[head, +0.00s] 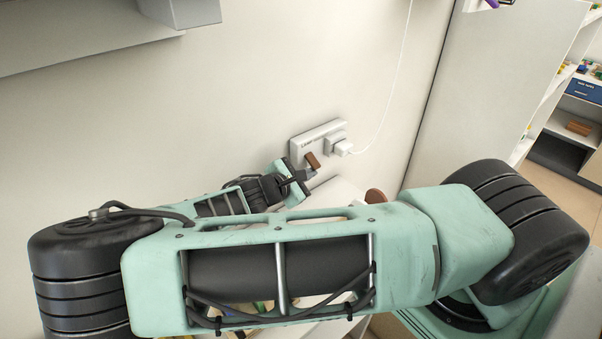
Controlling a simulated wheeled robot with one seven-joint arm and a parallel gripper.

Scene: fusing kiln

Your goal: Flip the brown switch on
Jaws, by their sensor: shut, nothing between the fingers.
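The brown switch (313,161) sits on a pale wall plate (306,148), left of a white plug. It appears tilted, but I cannot tell whether it is on or off. My gripper (309,179) is shut and empty, just below the switch and close to the plate. I cannot tell whether its fingertips touch the switch. My arm hides much of the area below.
A white plug (342,147) with a cable running up the wall is close on the right of the switch. A pale work surface (342,192) lies under the plate, mostly hidden by my arm. A grey box-like ledge (180,12) juts out at upper left. Shelving (586,90) stands at far right.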

